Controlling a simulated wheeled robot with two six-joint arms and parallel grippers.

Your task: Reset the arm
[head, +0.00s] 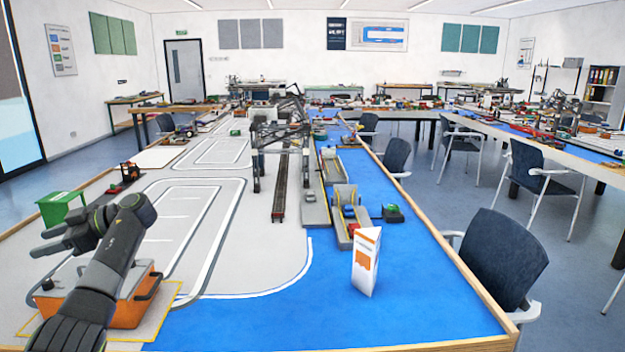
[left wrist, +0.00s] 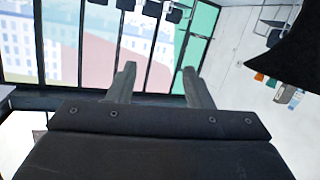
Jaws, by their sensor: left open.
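My left arm comes in from the lower left of the head view. Its gripper (head: 50,241) is open and empty, raised over the left part of the table, with the fingers pointing left. In the left wrist view the two fingers (left wrist: 158,88) stand apart with nothing between them, against windows and a wall. An orange box (head: 135,308) with black handles stands on the table below and partly behind my left arm. My right gripper is not in view.
A green bin (head: 61,207) stands just behind my left gripper. A gantry crane (head: 281,145) spans a track at mid-table. A white-and-orange card (head: 366,262) stands on the blue area (head: 420,300), whose front is clear. Chairs (head: 500,258) line the right side.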

